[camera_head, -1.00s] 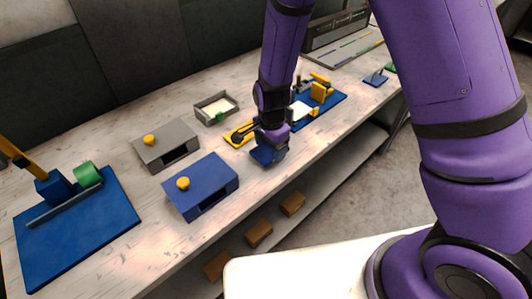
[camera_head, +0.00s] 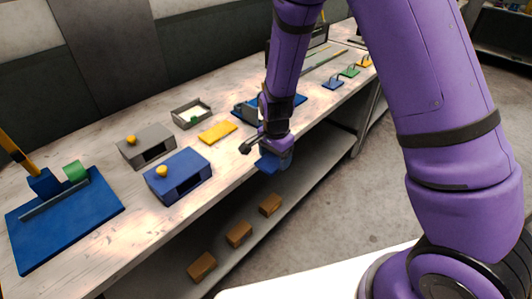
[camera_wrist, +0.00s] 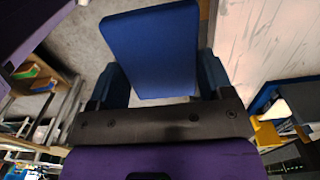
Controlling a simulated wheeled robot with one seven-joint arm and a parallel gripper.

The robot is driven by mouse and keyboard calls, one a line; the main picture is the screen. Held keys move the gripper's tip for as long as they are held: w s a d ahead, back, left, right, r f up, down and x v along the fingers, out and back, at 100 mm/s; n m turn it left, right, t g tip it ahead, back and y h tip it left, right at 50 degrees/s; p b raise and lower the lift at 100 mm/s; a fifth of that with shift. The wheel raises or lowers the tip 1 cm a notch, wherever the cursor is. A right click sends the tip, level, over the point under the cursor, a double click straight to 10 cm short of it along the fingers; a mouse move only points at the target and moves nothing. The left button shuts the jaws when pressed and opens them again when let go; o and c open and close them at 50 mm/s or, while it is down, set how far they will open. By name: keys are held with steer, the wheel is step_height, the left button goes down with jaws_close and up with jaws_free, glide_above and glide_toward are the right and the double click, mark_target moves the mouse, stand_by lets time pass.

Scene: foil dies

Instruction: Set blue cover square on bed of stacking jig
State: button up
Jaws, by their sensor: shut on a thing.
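My gripper (camera_head: 274,152) is shut on the blue cover (camera_wrist: 150,48), a flat blue plate held by its edges between the two fingers in the wrist view. In the head view only a small part of the cover (camera_head: 268,164) shows below the gripper, at the bench's front edge. A blue base, seemingly the stacking jig (camera_head: 300,99), lies behind my arm and is mostly hidden, so its bed cannot be made out. Blue and yellow parts, perhaps of the jig (camera_wrist: 266,130), show at the right of the wrist view. The cover is apart from them.
A yellow plate (camera_head: 217,131), an open grey tray (camera_head: 190,114), and blue (camera_head: 180,178) and grey (camera_head: 146,146) boxes with yellow knobs stand on the bench. A blue board (camera_head: 70,225) is at far left. Wooden blocks (camera_head: 239,234) lie on the lower shelf.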

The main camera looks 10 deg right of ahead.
steer(key=shift+s+d, duration=0.2)
steer(key=shift+s, duration=0.05)
steer(key=w+d+f+n, duration=0.2)
steer(key=w+d+n, duration=0.1)
steer(key=d+n, duration=0.2)
steer(key=w+d+f+n, duration=0.2)
steer(key=w+d+n, duration=0.2)
steer(key=d, duration=0.5)
steer(key=shift+n, duration=1.2)
steer(key=shift+w+d, duration=0.1)
steer(key=shift+d, duration=0.05)
